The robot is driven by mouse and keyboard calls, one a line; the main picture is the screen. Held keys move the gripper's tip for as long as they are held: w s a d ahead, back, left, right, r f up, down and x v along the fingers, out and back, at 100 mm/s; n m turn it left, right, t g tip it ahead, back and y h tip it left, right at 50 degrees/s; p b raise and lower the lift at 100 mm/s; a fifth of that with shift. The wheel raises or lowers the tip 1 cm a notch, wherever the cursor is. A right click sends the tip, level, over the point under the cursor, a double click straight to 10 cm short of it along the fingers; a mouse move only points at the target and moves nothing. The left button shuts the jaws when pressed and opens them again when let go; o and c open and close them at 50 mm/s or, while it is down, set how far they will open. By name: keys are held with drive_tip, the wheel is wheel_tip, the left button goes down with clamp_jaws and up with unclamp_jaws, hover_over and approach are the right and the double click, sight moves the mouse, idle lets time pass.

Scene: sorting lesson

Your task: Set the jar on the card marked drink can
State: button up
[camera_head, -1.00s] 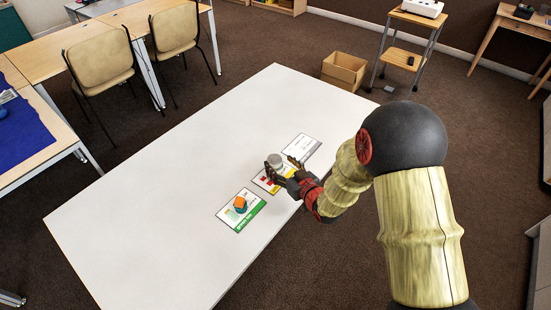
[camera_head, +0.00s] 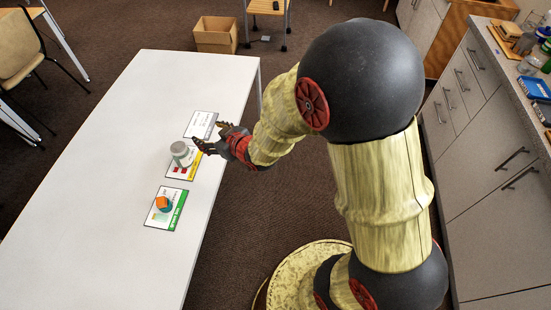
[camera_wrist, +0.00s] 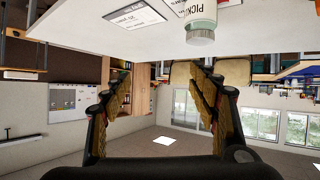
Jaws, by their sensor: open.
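The grey-white jar (camera_head: 180,153) with a pale lid stands upright on the middle card (camera_head: 187,172), which has yellow and red marks. Its words are too small to read in the head view. In the wrist view, which is upside down, the jar (camera_wrist: 201,25) shows at the top with part of a label reading "PICK". My gripper (camera_head: 211,137) is open and empty, to the right of the jar and apart from it. In the wrist view nothing is between the fingers (camera_wrist: 158,75).
A white card (camera_head: 201,125) lies beyond the jar and looks empty. The white table (camera_head: 90,190) is clear to the left. A cardboard box (camera_head: 215,35) stands on the floor behind.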

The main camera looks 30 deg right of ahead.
drive_tip(key=s+d+r+m+g+h, duration=0.2)
drive_tip(key=s+d+r+m+h, duration=0.15)
drive_tip(key=s+d+r, duration=0.65)
drive_tip(key=s+a+r+g, duration=0.1)
drive_tip(key=s+r+g, duration=0.1)
drive_tip(key=s, duration=0.8)
drive_tip(key=s+r+m+g, duration=0.1)
drive_tip(key=s+r+g, duration=0.1)
drive_tip(key=s+r, duration=0.3)
drive_tip(key=s, duration=0.4)
drive_tip(key=shift+s+a, duration=0.35)
drive_tip(key=shift+r, duration=0.15)
